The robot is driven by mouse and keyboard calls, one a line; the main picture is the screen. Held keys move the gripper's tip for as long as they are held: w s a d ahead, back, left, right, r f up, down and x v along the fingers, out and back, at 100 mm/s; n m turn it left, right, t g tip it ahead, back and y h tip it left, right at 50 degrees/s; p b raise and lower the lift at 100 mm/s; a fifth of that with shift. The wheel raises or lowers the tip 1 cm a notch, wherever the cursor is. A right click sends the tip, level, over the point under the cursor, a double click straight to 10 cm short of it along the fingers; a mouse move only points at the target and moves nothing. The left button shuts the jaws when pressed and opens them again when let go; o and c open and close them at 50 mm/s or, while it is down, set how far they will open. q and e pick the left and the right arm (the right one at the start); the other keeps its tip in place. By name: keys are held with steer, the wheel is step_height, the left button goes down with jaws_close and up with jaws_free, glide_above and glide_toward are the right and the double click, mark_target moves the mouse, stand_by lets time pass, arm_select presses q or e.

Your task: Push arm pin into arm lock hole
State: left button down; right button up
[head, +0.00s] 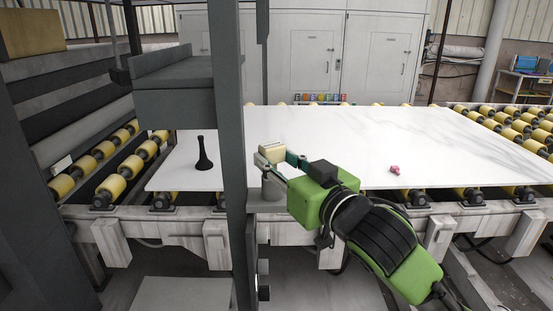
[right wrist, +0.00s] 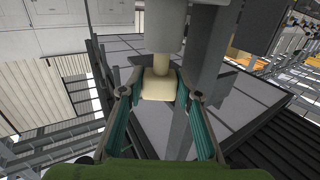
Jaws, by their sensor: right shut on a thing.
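The cream arm pin (head: 271,153) has a blocky head, held in my right gripper (head: 272,166) near the slab's front edge. The right wrist view shows the pin head (right wrist: 159,86) between the two fingers of the right gripper (right wrist: 160,95), which is shut on it. A narrower cream shaft runs from the head to a grey cylinder (right wrist: 166,28). The shaft's far end is hidden, so I cannot tell how deep it sits. In the head view the grey cylinder (head: 272,188) stands under the pin, beside the grey post. The hole is hidden. My left gripper is out of view.
The grey upright post (head: 235,150) stands immediately left of the gripper. The white slab (head: 340,140) lies on yellow rollers. A black flared object (head: 203,155) stands on its left part and a small pink object (head: 395,169) lies on the right. The slab's middle is clear.

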steer(key=shift+f+b, duration=0.9)
steer(key=shift+f, duration=0.55)
steer(key=o, duration=1.3)
steer(key=shift+o, duration=0.2)
steer(key=shift+f, duration=0.1)
steer(key=v, duration=0.7)
steer(key=shift+s, duration=0.25)
steer(key=shift+d, duration=0.1)
